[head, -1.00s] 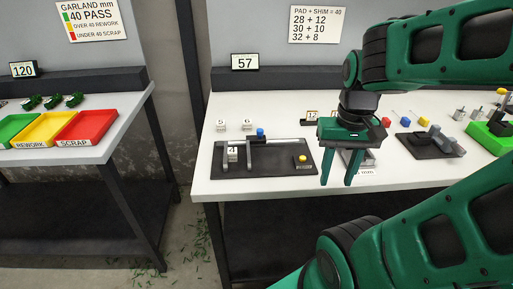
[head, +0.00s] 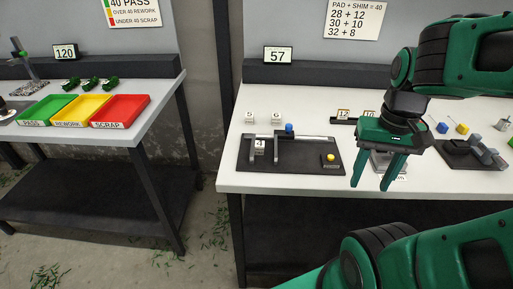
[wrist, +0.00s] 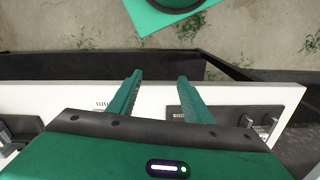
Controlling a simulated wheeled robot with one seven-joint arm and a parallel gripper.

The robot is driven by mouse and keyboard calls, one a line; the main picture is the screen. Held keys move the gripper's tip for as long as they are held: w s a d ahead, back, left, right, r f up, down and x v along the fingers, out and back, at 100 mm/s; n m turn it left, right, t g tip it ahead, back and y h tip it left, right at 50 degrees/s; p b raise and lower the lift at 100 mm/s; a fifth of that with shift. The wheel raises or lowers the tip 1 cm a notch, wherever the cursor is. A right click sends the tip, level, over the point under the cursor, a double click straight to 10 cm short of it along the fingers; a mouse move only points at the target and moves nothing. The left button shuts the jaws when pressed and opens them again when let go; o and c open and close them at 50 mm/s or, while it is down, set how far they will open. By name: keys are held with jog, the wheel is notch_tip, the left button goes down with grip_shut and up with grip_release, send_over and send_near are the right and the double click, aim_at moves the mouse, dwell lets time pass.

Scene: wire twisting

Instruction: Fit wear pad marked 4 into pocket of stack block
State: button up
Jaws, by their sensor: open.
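A small pale block with a 4 on its face (head: 260,146) stands at the left end of a dark fixture plate (head: 300,165) on the white bench. I take it for the wear pad marked 4, but the stack block and its pocket cannot be told apart at this size. My gripper (head: 371,186) is open and empty, fingers pointing down, in front of the bench and right of the fixture. In the wrist view my gripper (wrist: 160,76) shows two parted fingers with nothing between them, and part of the fixture plate (wrist: 212,122) is to their right.
Pads marked 5 (head: 249,118) and 6 (head: 277,118) sit behind the fixture. The fixture carries a blue knob (head: 289,128), a grey bar and a yellow button (head: 331,157). A grey fixture (head: 470,153) is right of my gripper. Coloured trays (head: 83,108) are on the left bench.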

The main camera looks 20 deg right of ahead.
jog(key=w+a+r+m, duration=0.2)
jog(key=w+r+m, duration=0.15)
jog(key=w, duration=0.45)
jog(key=m, duration=1.3)
send_near(259, 143)
notch_tip(259, 143, down, 8)
jog(key=shift+s+f, duration=0.1)
jog(key=shift+s, duration=0.05)
grip_shut()
